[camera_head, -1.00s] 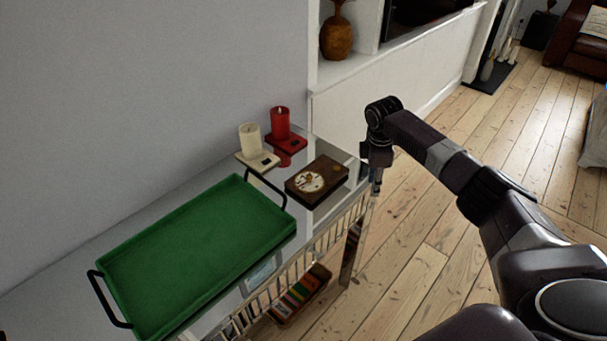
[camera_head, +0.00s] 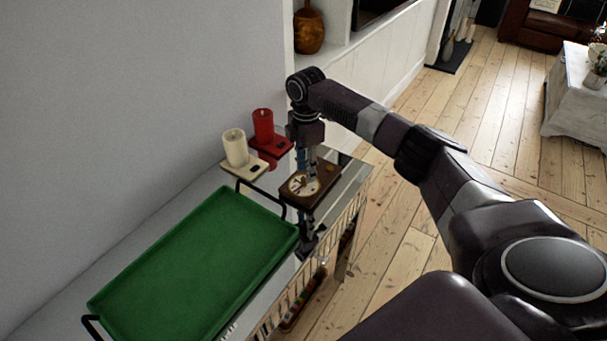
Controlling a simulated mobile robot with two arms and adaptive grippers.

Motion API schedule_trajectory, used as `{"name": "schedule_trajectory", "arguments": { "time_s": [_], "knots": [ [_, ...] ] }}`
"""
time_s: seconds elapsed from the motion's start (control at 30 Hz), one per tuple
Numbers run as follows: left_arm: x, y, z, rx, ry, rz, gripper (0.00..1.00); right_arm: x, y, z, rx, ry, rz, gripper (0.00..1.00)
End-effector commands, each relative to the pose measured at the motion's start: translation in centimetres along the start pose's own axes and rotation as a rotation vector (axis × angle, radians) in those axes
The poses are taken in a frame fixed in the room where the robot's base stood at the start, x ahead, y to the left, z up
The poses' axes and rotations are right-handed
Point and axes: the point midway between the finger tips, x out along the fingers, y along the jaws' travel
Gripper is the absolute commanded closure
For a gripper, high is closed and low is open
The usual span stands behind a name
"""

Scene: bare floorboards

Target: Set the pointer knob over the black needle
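The dark brown box (camera_head: 316,199) lies on the shiny top of the cart, with a round pale dial (camera_head: 299,188) on its upper face. A small brownish pointer knob (camera_head: 303,182) seems to be at the dial's middle; its direction and the black needle are too small to make out. My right gripper (camera_head: 307,172) points down just above the box, by the far side of the dial, and partly covers the box. Its fingers are too small to tell whether they are apart or touch anything. My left gripper is not in view.
A green tray (camera_head: 195,270) with black handles fills the left of the cart. A dark gripper-like shape below the box looks like a reflection.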

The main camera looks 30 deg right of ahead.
Motion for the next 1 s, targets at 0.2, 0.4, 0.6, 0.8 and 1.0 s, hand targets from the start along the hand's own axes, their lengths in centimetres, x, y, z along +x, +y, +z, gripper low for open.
{"name": "schedule_trajectory", "arguments": {
  "time_s": [0.2,0.4,0.6,0.8,1.0],
  "knots": [
    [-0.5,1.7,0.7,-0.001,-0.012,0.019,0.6,2.7,0.0,-0.1,-0.001,0.0,-0.001,0.69],
    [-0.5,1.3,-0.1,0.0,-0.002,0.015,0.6,3.4,0.1,-0.1,-0.001,0.0,0.002,0.69],
    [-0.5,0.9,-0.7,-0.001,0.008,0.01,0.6,3.4,0.0,-0.1,-0.001,0.0,0.002,0.73],
    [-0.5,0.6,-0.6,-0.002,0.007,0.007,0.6,3.3,0.1,-0.1,-0.001,0.0,0.002,0.95],
    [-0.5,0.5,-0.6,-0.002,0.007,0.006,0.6,3.3,0.1,-0.1,0.0,0.0,0.002,1.0]
  ]
}}
